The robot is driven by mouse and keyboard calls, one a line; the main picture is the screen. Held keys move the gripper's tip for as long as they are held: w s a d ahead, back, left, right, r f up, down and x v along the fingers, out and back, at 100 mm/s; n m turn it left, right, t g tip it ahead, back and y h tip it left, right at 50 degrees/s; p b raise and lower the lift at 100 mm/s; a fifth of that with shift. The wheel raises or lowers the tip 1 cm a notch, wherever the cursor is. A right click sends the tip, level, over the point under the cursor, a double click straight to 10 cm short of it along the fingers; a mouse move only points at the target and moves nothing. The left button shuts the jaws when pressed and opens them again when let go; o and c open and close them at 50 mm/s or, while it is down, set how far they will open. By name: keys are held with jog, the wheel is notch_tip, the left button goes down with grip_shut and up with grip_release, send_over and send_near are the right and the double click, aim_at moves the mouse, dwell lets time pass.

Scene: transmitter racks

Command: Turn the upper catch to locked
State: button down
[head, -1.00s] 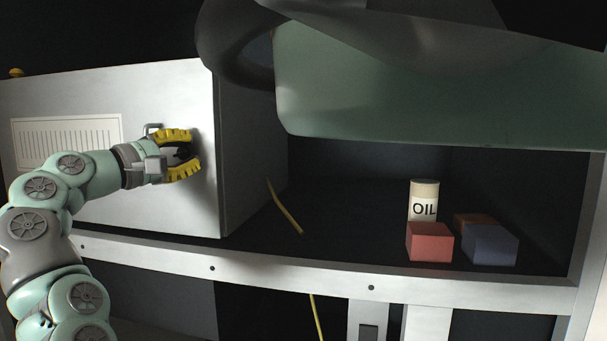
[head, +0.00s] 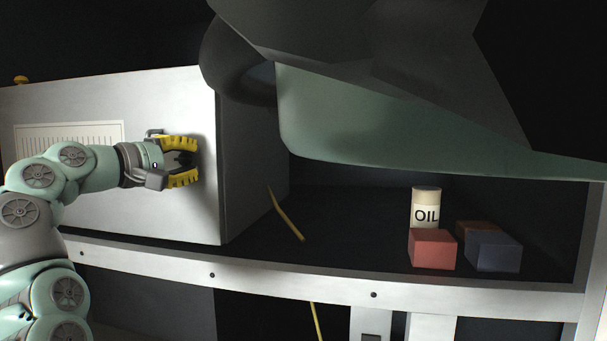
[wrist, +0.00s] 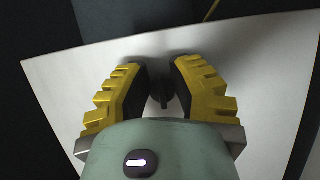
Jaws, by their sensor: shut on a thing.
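A small dark catch (head: 187,159) sits on the pale front panel of the grey cabinet (head: 120,215), near the panel's right edge. My gripper (head: 195,161) reaches it from the left, its two yellow ribbed fingers above and below it. In the wrist view the catch (wrist: 160,88) stands between the fingers of my gripper (wrist: 160,72), a dark knob with a narrow tab. My gripper is shut on it. The fingers hide part of the catch, and its exact angle is hard to read. I cannot make out a second catch.
A shelf right of the cabinet holds an oil can (head: 425,208), a red block (head: 432,249), a blue block (head: 493,251) and a brown block (head: 474,228) behind. A yellow strip (head: 285,213) lies near the cabinet. A metal rail (head: 290,287) runs along the shelf front.

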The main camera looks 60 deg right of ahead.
jog(key=c, duration=0.7)
grip_release()
jog(key=shift+c, duration=0.2)
jog(key=a, duration=1.2)
